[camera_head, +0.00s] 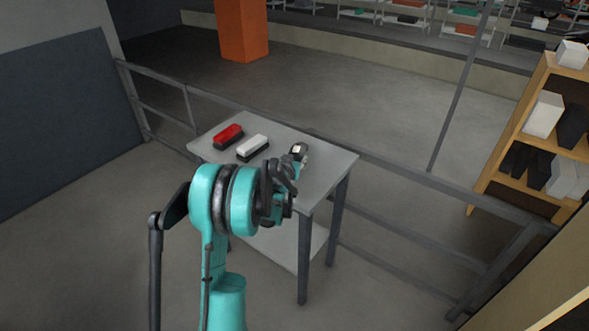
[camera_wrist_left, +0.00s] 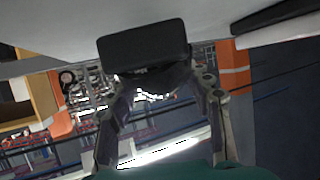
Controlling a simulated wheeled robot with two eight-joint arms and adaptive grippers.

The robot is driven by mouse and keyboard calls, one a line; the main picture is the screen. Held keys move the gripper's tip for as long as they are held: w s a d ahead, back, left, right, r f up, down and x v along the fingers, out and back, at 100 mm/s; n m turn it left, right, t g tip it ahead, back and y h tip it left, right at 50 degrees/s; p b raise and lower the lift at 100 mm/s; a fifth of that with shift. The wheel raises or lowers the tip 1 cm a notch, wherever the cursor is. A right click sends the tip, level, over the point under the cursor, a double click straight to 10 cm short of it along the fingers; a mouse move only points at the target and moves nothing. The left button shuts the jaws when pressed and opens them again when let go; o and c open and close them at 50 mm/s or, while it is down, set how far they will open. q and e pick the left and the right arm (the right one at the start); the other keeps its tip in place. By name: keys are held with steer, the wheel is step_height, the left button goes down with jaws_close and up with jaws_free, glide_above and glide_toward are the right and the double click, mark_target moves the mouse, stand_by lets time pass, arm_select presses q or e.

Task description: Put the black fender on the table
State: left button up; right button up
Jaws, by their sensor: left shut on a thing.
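My left gripper (camera_head: 283,180) is over the near right part of the grey table (camera_head: 325,168). It is shut on the black fender (camera_wrist_left: 143,43), which shows as a dark block at the fingertips (camera_wrist_left: 163,88) in the left wrist view. In the head view the fender (camera_head: 298,150) is a small dark shape with a pale patch, partly hidden by the gripper. It is at the tabletop; I cannot tell whether it touches it. My right gripper is not in view.
A red fender (camera_head: 228,136) and a white fender (camera_head: 253,146) with dark bases lie on the table's left part. A metal railing (camera_head: 395,178) runs behind the table. A wooden shelf (camera_head: 525,140) with white and black boxes stands at right. An orange pillar (camera_head: 242,30) is at the back.

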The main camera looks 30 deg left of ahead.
arm_select(q)
step_height(320, 180, down, 3)
steer(key=shift+f+b, duration=0.2)
steer(key=shift+b, duration=0.45)
steer(key=shift+r, duration=0.15)
steer(key=o, duration=1.4)
steer(key=shift+o, duration=0.2)
